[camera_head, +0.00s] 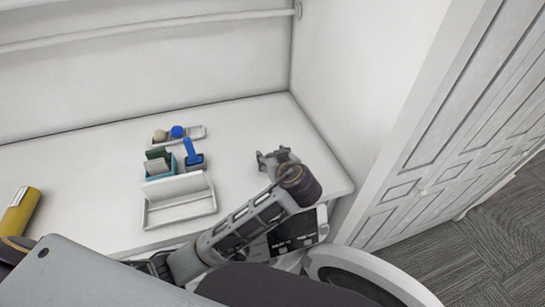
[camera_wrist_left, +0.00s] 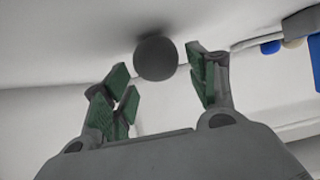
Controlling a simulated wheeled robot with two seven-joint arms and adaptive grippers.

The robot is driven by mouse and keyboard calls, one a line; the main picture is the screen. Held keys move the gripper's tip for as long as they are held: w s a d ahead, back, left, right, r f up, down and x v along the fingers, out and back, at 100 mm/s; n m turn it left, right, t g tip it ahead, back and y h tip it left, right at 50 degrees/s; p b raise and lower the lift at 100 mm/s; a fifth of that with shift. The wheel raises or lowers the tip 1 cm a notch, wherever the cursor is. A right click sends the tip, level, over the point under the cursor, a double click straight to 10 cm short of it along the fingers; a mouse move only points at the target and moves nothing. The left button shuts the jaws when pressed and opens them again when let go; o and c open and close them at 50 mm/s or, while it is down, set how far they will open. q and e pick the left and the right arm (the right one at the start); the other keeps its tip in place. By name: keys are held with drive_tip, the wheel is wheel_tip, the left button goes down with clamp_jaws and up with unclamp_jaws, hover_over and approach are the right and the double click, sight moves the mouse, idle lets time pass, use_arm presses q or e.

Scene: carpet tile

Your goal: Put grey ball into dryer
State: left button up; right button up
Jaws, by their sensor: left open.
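The dark grey ball (camera_wrist_left: 156,58) rests on the white counter in the left wrist view, just beyond and roughly between the fingertips. My left gripper (camera_wrist_left: 160,82) is open and empty, with green-padded fingers to either side; I see no contact with the ball. In the head view my left gripper (camera_head: 278,158) is low over the right part of the counter, and the ball cannot be made out there. The dryer seems to be the white machine with a dark control panel (camera_head: 297,234) and a round door (camera_head: 385,272) below the counter's front edge, partly covered by my arm. My right gripper is not in view.
On the white counter (camera_head: 95,180) stand a tray with a beige ball (camera_head: 160,136) and a blue ball (camera_head: 178,131), a teal box (camera_head: 160,166), a blue-handled item (camera_head: 192,152), a white holder (camera_head: 180,206) and a yellow cylinder (camera_head: 19,211). A wall closes the right side.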

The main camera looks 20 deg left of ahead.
use_arm(q)
drive_tip(key=shift+r, duration=0.1)
drive_tip(key=b+v, duration=0.1)
drive_tip(key=v, duration=1.1)
drive_tip(key=shift+o, duration=0.3)
drive_tip(key=shift+s, duration=0.1)
